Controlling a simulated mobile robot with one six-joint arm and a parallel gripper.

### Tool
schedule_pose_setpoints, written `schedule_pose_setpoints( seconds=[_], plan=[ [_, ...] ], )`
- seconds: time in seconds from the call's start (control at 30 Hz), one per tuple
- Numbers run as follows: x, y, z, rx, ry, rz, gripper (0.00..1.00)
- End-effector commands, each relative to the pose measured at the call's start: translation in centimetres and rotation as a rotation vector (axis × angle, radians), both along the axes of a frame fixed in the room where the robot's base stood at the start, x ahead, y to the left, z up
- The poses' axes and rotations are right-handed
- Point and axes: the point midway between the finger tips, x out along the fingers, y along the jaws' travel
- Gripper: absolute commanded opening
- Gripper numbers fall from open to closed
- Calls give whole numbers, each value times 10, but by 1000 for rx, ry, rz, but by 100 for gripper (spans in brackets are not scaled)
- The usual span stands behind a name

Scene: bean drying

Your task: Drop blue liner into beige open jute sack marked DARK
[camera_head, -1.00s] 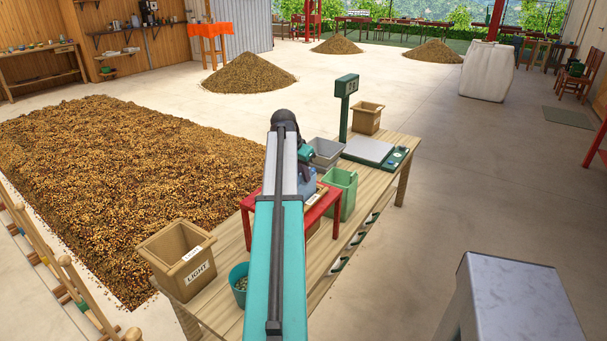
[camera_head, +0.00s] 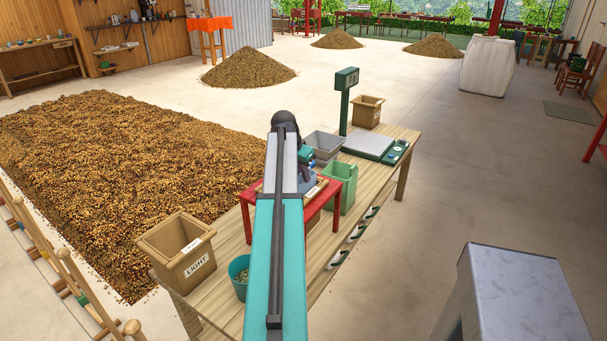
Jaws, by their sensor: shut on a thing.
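My arm reaches out over the wooden table, and its wrist is above a small red stand (camera_head: 333,190). My gripper (camera_head: 308,178) is small and partly hidden behind my arm. It is shut on a bluish thing that looks like the blue liner (camera_head: 309,188), just above the stand's top. A beige open sack (camera_head: 184,262) marked LIGHT stands at the table's near left end. Another beige open container (camera_head: 367,112) stands at the far end, with no readable mark. A beige thing under the stand is mostly hidden by my arm. I can read no DARK mark.
On the table (camera_head: 375,180) are a green bin (camera_head: 340,187), a grey bin (camera_head: 324,146), a scale (camera_head: 368,146) with a green post, and a teal bucket (camera_head: 240,280). A bean bed (camera_head: 110,180) lies left. The floor right of the table is mostly clear.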

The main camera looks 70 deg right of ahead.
Motion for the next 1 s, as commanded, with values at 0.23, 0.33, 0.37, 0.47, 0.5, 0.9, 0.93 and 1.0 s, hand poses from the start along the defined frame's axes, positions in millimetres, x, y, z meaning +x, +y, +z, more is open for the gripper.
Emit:
schedule_pose_setpoints(
  seconds=[0.23,0.33,0.37,0.47,0.5,0.9,0.93,1.0],
  plan=[
    [0,0,-9,0,0,0,0],
    [0,0,-10,0,0,0,0],
    [0,0,-10,-1,0,0,0],
    [0,0,-10,-1,0,0,0],
    [0,0,-10,-1,0,0,0],
    [0,0,-10,0,0,0,31],
    [0,0,-10,0,0,0,31],
    [0,0,-10,0,0,0,31]
  ],
)
